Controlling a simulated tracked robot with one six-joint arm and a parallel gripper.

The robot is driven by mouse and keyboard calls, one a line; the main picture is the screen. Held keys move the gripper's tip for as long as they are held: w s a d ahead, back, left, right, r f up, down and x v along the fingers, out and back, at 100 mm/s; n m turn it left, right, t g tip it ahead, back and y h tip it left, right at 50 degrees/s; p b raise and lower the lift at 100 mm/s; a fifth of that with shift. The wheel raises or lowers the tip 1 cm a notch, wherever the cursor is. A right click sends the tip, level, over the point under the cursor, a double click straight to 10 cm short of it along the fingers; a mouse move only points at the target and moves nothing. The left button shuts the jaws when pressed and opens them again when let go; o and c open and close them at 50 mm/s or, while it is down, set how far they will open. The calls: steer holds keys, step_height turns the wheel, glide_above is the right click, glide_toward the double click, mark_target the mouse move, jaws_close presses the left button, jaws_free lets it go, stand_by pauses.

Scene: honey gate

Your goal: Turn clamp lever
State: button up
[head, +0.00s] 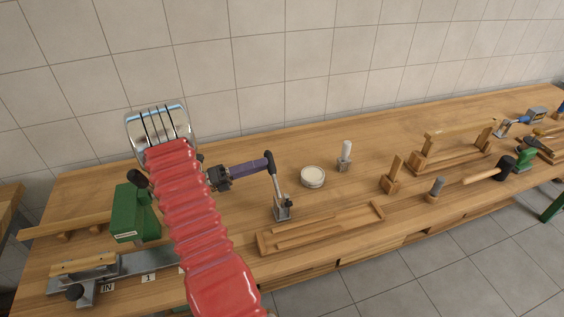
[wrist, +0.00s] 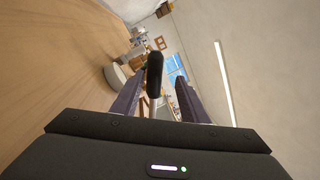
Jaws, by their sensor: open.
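The clamp (head: 281,207) stands on the workbench near the middle, with a small metal base. Its lever (head: 274,178) rises steeply and ends in a black grip (head: 268,157). My gripper (head: 262,166), with purple fingers, reaches in from the left, its fingertips at the lever just below the top of the grip. In the wrist view the black grip (wrist: 155,70) stands between the two spread fingers of my gripper (wrist: 160,84). The jaws are open; whether either finger touches the grip I cannot tell.
A white round dish (head: 313,176) and a small upright metal piece (head: 345,157) stand right of the clamp. A wooden tray (head: 322,228) lies in front. A green box (head: 135,214) stands left. Wooden stands and a mallet (head: 490,172) lie farther right.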

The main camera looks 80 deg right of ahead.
steer(key=shift+s+d+f+n+g, duration=0.15)
steer(key=shift+s+f+n+g, duration=0.2)
steer(key=shift+f+n, duration=0.25)
steer(key=x, duration=0.7)
steer(key=shift+d, duration=0.2)
steer(key=shift+s, duration=0.15)
steer(key=shift+c, duration=0.4)
jaws_close()
